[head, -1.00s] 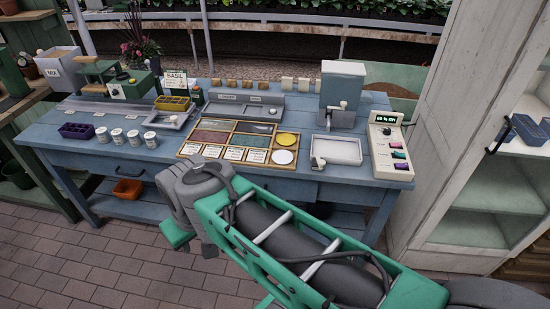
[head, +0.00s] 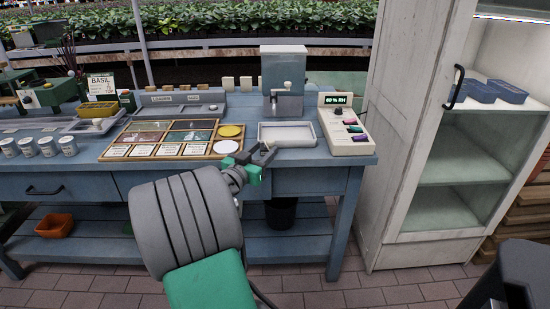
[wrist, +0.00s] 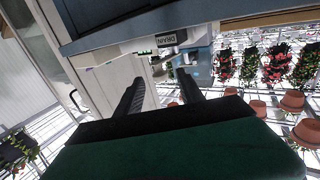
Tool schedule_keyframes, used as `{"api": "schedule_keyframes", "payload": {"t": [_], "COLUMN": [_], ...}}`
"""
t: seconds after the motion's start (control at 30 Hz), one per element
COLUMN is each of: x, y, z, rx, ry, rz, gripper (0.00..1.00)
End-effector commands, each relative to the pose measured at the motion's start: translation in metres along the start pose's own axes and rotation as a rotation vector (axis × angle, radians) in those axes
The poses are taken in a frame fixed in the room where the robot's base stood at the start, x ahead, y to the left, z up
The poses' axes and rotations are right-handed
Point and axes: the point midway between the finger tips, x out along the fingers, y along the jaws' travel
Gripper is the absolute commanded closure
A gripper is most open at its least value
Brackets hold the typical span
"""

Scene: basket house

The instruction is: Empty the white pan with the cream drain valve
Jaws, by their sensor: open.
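The white pan (head: 287,134) sits on the blue bench below the grey-white dispenser, a shallow tray with a pale rim. My gripper (head: 262,154) is at the bench's front edge, just below the pan's front left corner. It covers that corner, so the cream drain valve is hard to make out in the head view. In the wrist view a dark label reading DRAIN (wrist: 172,41) shows beyond the fingers. My gripper (wrist: 160,80) is open there, with nothing between its fingers.
The dispenser (head: 284,80) stands behind the pan. A control box (head: 344,125) with a display and coloured knobs is to the right. A sectioned wooden tray (head: 170,139) lies to the left. A black bucket (head: 281,213) stands below the bench. A white cabinet (head: 408,130) is at the right.

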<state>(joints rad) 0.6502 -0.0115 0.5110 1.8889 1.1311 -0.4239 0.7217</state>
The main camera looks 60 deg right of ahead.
Motion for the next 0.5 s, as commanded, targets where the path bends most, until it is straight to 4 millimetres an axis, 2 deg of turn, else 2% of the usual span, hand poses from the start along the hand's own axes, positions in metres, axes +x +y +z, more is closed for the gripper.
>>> {"api": "schedule_keyframes", "payload": {"t": [0.3, 0.5], "x": [0.055, 0.075], "y": [0.003, 0.002], "z": [-0.004, -0.004], "rx": [0.0, -0.001], "ry": [0.004, 0.002], "rz": [0.006, 0.003], "gripper": [0.55, 0.55]}}
